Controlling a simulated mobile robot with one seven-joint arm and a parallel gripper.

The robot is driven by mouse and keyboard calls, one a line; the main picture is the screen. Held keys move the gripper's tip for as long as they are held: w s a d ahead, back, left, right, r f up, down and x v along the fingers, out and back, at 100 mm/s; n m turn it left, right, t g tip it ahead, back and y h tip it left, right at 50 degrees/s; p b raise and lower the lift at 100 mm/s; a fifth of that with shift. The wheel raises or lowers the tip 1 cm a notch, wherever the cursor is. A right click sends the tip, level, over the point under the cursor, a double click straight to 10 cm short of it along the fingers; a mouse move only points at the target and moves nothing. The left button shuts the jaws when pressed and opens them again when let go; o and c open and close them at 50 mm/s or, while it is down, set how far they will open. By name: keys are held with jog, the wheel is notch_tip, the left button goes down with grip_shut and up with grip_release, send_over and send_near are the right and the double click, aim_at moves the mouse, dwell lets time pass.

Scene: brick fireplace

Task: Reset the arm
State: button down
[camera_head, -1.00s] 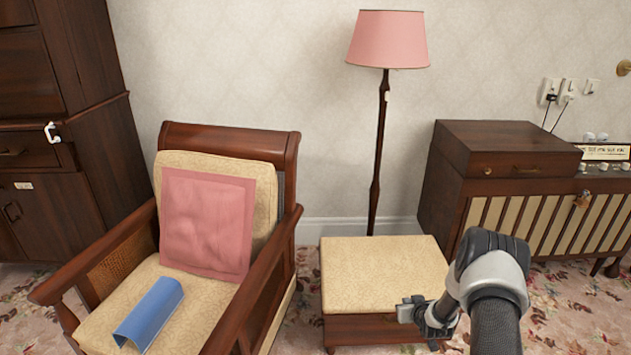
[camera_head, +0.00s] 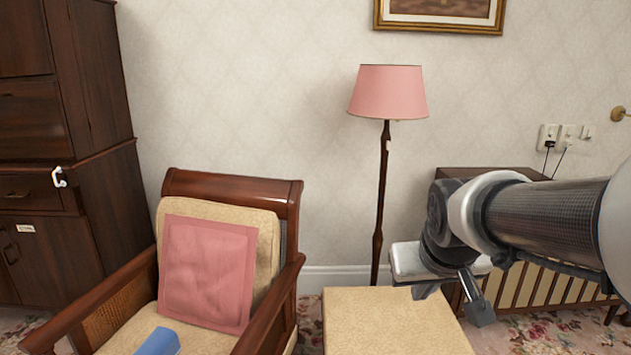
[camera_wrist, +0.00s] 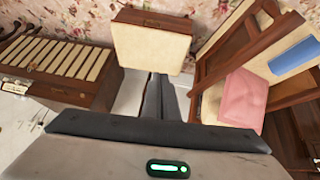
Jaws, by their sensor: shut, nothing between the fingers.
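My gripper (camera_head: 425,288) is in the right half of the head view, in front of the cream-topped stool (camera_head: 385,325) and the slatted wooden cabinet. My arm reaches it from the right edge. In the wrist view my two dark fingers (camera_wrist: 159,85) lie together, shut and empty. They point toward the stool, which also shows there (camera_wrist: 150,42), and appear clear of it.
A pink-shaded lamp (camera_head: 388,92) stands behind the stool. The slatted cabinet (camera_head: 545,290) is partly hidden by my arm. A dark cupboard (camera_head: 100,210) stands far left.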

jog(key=s+a, duration=0.4)
jog(key=s, duration=0.9)
notch_tip(320, 180, up, 28)
jog(key=s+g+y+p, duration=0.1)
jog(key=p, duration=2.7)
jog(key=shift+s+r, duration=0.15)
jog(key=shift+r, duration=0.05)
